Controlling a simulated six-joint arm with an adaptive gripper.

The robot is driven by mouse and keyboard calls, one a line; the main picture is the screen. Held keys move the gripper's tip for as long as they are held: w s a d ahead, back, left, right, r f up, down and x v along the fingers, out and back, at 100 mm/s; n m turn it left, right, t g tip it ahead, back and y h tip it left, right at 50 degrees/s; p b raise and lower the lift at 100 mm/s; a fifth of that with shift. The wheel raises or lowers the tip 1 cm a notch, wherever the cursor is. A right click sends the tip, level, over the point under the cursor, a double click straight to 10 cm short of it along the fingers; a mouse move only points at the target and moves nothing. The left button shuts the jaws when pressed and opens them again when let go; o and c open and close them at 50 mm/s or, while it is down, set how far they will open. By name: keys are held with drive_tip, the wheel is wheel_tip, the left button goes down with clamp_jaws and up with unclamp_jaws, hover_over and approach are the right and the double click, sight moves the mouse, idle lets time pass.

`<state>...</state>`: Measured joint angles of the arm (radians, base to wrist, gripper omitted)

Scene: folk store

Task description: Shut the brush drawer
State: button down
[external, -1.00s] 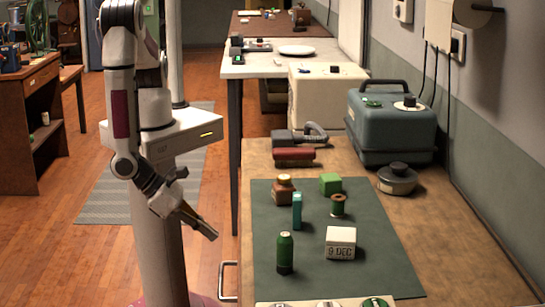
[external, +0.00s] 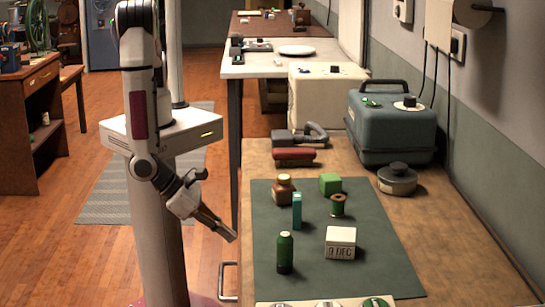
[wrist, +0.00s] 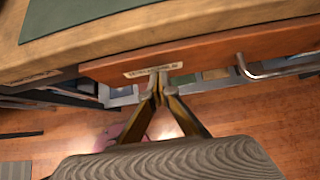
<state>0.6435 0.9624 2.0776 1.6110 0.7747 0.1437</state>
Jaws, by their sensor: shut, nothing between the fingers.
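The drawer front (wrist: 215,57) is a reddish-brown panel under the table edge in the wrist view, with a pale label (wrist: 153,71) and a metal bar handle (wrist: 280,70). I cannot read whether the label says brush, nor tell how far the drawer stands out. In the external view the handle (external: 222,281) shows at the table's left side; the drawer front is mostly hidden. My gripper (wrist: 157,80) is shut and empty, its tips at the lower edge of the drawer front, just below the label. Whether they touch it is unclear. It also shows beside the table's left edge in the external view (external: 233,237).
The wooden table (external: 460,260) bears a green mat (external: 385,270) with a green bottle (external: 285,252), a date block (external: 340,242) and other small items. Blurred bins or shelves (wrist: 120,97) show below the drawer front.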

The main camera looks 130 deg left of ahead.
drive_tip(key=shift+w+a, duration=1.65)
drive_tip(key=shift+w, duration=0.05)
drive_tip(key=shift+a+r, duration=0.1)
drive_tip(key=shift+s+d, duration=0.3)
drive_tip(key=shift+d, duration=0.15)
drive_tip(key=s+d+f+v, duration=0.1)
drive_tip(key=f+v, duration=0.1)
drive_tip(key=v, duration=1)
drive_tip(key=shift+s+d+r, duration=0.25)
drive_tip(key=shift+s, duration=0.05)
